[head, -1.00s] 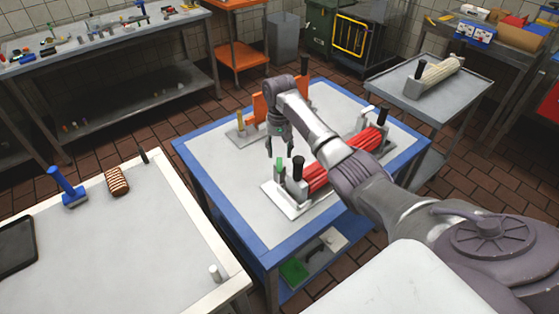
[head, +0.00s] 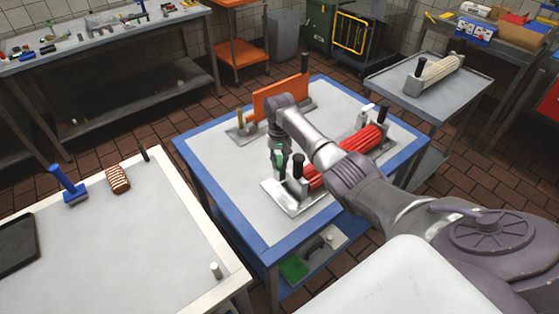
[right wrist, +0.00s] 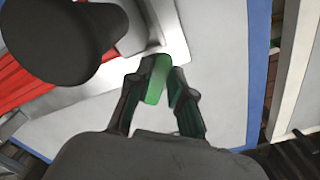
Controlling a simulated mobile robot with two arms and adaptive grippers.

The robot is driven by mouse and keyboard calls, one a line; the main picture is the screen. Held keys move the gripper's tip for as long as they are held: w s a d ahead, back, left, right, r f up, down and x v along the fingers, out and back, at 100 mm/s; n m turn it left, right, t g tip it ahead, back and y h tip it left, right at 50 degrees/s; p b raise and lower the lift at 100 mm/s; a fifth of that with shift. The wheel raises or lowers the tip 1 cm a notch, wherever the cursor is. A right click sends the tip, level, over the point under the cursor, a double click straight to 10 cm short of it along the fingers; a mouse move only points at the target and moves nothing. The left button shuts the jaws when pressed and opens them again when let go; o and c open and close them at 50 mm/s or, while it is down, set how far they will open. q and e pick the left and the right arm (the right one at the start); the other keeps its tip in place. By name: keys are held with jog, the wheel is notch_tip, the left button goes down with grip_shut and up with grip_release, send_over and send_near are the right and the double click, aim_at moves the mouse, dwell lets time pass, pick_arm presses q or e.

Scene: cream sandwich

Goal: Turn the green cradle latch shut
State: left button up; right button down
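The green cradle latch (right wrist: 157,80) stands up between my right gripper's fingertips in the right wrist view. In the head view it is at the near left end of the cradle (head: 304,209), largely hidden by the fingers. My right gripper (head: 279,163) points down there. Its fingers (right wrist: 160,76) lie close against both sides of the latch and look shut on it. The cradle holds a red ribbed roller (head: 345,155), with a black knob (head: 298,165) just right of the latch. My left gripper is not in view.
An orange panel (head: 281,98) on a stand, with a yellowish peg (head: 240,117), is behind my right gripper on the blue-edged table (head: 226,222). A cart (head: 447,101) at right holds a cream roller (head: 437,73). The table's left part is clear.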

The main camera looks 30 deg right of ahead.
jog(key=shift+n, duration=0.3)
jog(key=shift+s+d+n+p, duration=0.1)
jog(key=shift+d+n+p, duration=0.25)
jog(key=shift+n, duration=0.8)
jog(key=shift+s+d+n+p, duration=0.15)
jog(key=shift+d+n, duration=0.25)
jog(key=shift+n, duration=0.8)
jog(key=shift+s+d+n+p, duration=0.1)
jog(key=shift+d+n+p, duration=0.25)
jog(key=shift+n, duration=0.8)
jog(key=shift+w+d, duration=0.1)
jog(key=c, duration=1)
grip_release()
jog(key=shift+c, duration=0.2)
